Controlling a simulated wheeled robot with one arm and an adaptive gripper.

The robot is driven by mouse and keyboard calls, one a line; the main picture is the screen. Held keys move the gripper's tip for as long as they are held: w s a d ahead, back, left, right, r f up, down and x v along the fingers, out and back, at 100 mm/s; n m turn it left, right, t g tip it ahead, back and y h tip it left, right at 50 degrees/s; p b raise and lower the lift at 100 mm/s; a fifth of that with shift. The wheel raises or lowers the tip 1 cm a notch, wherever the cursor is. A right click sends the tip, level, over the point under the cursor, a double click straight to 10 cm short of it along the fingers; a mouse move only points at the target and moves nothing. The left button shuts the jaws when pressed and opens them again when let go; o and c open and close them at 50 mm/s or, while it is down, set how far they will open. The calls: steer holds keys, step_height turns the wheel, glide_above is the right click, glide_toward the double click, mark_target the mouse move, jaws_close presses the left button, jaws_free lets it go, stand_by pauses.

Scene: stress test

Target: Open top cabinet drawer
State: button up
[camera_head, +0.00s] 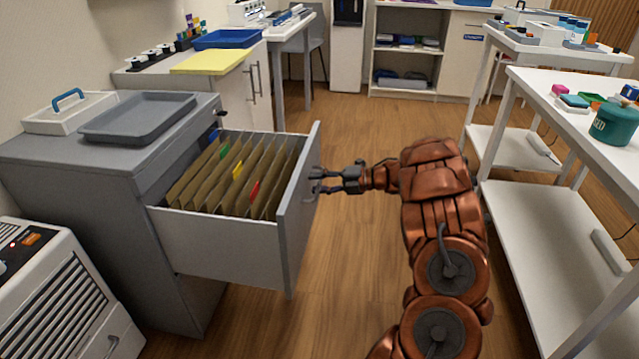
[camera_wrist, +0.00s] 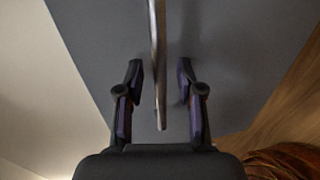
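The top drawer (camera_head: 232,245) of the grey cabinet (camera_head: 70,165) is pulled far out. Brown hanging folders with green, yellow and red tabs show inside it. Its front panel (camera_head: 299,215) faces right and carries a metal handle (camera_head: 312,188). My gripper (camera_head: 322,181) is at the handle, in front of the panel. In the wrist view the handle bar (camera_wrist: 158,70) runs between the two fingers, with a visible gap on each side. The gripper (camera_wrist: 160,90) is open around the handle and not closed on it.
A grey tray (camera_head: 138,117) and a white box with a blue handle (camera_head: 70,110) stand on the cabinet. A white vented unit (camera_head: 65,290) is at the lower left. A white table (camera_head: 575,120) stands on the right. The wooden floor (camera_head: 350,255) between is clear.

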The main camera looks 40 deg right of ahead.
steer(key=v, duration=1.2)
stand_by(0.3)
